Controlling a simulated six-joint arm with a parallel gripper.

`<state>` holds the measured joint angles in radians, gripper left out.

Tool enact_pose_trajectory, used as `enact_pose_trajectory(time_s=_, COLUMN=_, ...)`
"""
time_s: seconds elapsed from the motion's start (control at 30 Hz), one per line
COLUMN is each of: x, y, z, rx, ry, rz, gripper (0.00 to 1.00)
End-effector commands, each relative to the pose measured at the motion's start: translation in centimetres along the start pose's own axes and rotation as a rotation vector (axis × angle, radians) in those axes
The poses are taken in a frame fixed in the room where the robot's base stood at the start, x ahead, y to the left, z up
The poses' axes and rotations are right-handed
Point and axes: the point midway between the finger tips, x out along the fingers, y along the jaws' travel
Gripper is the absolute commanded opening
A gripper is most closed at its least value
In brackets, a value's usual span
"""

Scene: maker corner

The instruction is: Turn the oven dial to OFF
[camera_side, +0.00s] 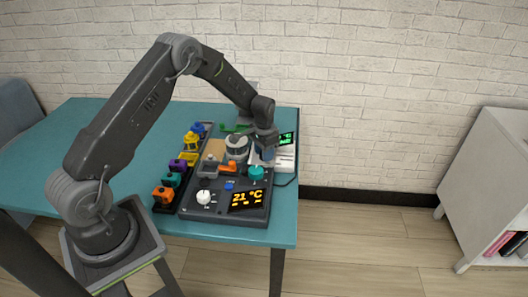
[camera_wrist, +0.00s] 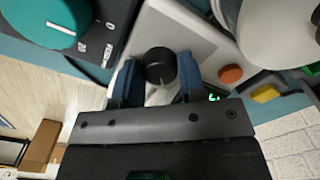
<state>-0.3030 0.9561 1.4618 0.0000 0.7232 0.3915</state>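In the wrist view a round black dial (camera_wrist: 160,66) with a pale pointer mark stands on a light grey panel (camera_wrist: 188,28). My gripper (camera_wrist: 158,72) is around this dial, one blue finger on each side. The fingers are very close to its sides; I cannot tell whether they press on it. In the side view my gripper (camera_side: 264,152) points down at the pale device with a green display (camera_side: 286,139), and hides the dial. A teal dial (camera_wrist: 50,20) with a white line sits on a dark panel nearby. I cannot read any OFF label.
A white round object (camera_side: 237,146) stands close left of my gripper. Several coloured items line the panel's left side. The teal table (camera_side: 125,130) is clear farther left.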

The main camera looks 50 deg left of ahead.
Motion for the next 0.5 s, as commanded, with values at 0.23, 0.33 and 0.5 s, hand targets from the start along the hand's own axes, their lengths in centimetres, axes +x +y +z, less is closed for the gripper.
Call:
enact_pose_trajectory(time_s=0.23, x=-0.03, y=0.00, z=0.01, rx=0.000, ry=0.000, rz=0.000, gripper=0.14)
enact_pose_trajectory(time_s=0.33, x=-0.03, y=0.00, z=0.01, rx=-0.001, ry=0.000, rz=0.000, gripper=0.12)
enact_pose_trajectory(time_s=0.5, x=-0.04, y=0.01, z=0.01, rx=-0.025, ry=-0.001, rz=0.000, gripper=0.12)
